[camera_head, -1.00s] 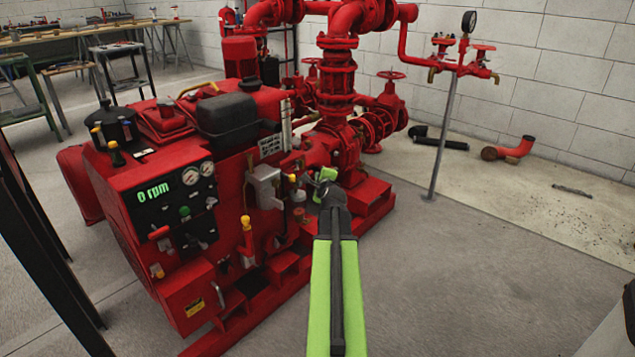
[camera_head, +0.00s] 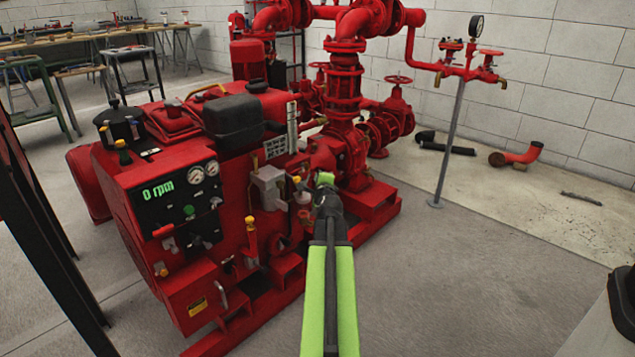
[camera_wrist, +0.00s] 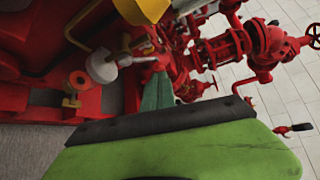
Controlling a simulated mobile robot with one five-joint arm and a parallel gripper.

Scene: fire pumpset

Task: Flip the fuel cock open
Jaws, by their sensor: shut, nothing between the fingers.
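The red pumpset (camera_head: 200,200) stands at the centre of the head view. My gripper (camera_head: 325,180) is at its right side, next to a small yellow-topped part (camera_head: 297,180) and a white cup-like fitting (camera_head: 303,197). In the wrist view my gripper (camera_wrist: 157,90) is shut and empty, with its tip close to a white rounded fitting (camera_wrist: 102,66). A thin yellow lever-like piece (camera_wrist: 76,30) runs beside that fitting, and a larger yellow piece (camera_wrist: 142,10) is at the top edge. I cannot tell for certain which piece is the fuel cock. Contact with the tip is unclear.
Red pipes and valves (camera_head: 345,100) rise behind my gripper. A gauge stand (camera_head: 450,130) is at the right, with loose pipe pieces (camera_head: 520,155) on the floor. Grey floor (camera_head: 450,280) is clear at the front right. A dark post (camera_head: 45,240) stands at the left.

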